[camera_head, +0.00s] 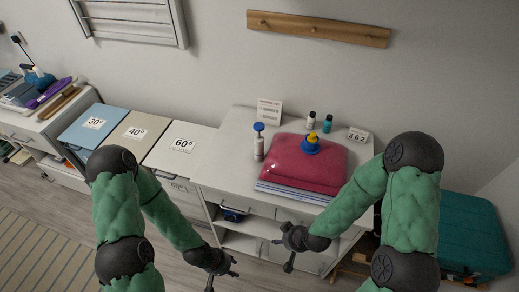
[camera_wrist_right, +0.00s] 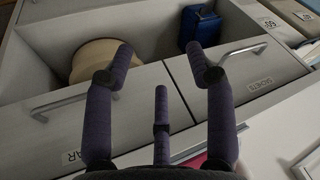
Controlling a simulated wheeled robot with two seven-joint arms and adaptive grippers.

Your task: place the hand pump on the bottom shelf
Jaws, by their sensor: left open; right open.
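A slim white cylinder with a blue top, which looks like the hand pump (camera_head: 259,147), stands upright on the white cabinet top (camera_head: 232,130), left of a pink bag. My left gripper (camera_head: 222,278) is open and empty, low in front of the cabinet. My right gripper (camera_head: 290,252) is open and empty in front of the cabinet's drawers; its spread fingers also show in the right wrist view (camera_wrist_right: 163,85). Neither gripper touches the pump. Open shelves show below the drawers, the lower one (camera_head: 240,243) between my grippers; my arms partly hide the cabinet front.
The pink bag (camera_head: 300,165) lies on the cabinet top with a yellow and blue piece (camera_head: 311,143) on it. Two small bottles (camera_head: 327,124) stand behind. In the right wrist view, drawer handles (camera_wrist_right: 75,104) stick out; a blue container (camera_wrist_right: 200,28) sits in a compartment.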

